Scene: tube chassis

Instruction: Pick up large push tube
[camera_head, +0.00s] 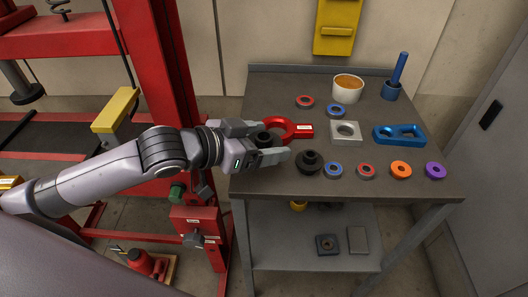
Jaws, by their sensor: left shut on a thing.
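My left gripper (275,141) reaches in from the left over the table's left edge. Its fingers are shut on a black round tube-like piece (263,138), which looks like a push tube. The fingers hide part of it, and I cannot tell whether it still touches the table. A second black stepped round piece (310,161) stands on the table just right of the fingertips. My right gripper is not in view.
A red lift frame (165,80) stands left.

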